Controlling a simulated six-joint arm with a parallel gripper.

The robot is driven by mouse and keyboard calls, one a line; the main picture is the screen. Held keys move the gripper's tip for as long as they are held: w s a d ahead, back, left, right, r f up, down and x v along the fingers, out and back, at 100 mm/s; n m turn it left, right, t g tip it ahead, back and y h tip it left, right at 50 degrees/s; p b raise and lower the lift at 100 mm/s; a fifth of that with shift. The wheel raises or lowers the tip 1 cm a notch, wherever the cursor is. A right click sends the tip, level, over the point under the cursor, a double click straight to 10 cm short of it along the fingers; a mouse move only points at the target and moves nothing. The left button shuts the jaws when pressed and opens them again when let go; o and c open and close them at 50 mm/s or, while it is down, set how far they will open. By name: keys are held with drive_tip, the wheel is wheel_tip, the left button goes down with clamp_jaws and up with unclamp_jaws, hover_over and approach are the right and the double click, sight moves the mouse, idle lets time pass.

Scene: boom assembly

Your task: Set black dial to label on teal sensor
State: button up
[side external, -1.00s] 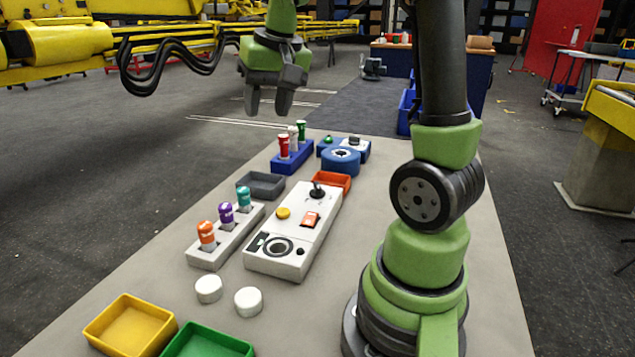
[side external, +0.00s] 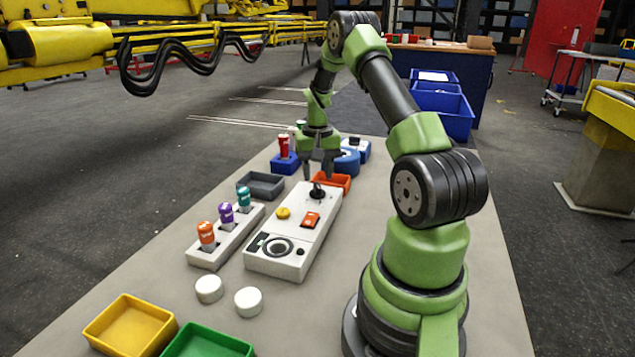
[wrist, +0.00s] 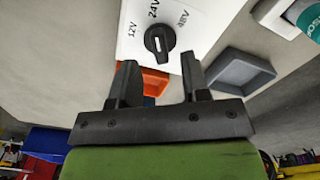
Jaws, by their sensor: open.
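The black dial (side external: 318,192) is at the far end of the white control panel (side external: 291,240). My gripper (side external: 320,172) points down, open and empty, close above the dial end of the panel. In the wrist view my fingertips (wrist: 157,70) are apart, below the dial.
An orange tray (side external: 333,182) and a grey tray (side external: 261,185) flank the panel's far end. A blue block with a red-capped part (side external: 284,150) is behind. Purple (side external: 226,214) and orange (side external: 206,235) sensors share the rack. Two white discs (side external: 209,288) lie in front.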

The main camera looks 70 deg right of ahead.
sight(317, 185)
drive_tip(key=shift+f, duration=1.55)
clamp_jaws()
drive_tip(key=shift+m, duration=0.3)
drive_tip(key=m, duration=0.5)
drive_tip(key=shift+m, duration=0.3)
drive_tip(key=m, duration=0.5)
drive_tip(key=shift+m, duration=0.3)
unclamp_jaws()
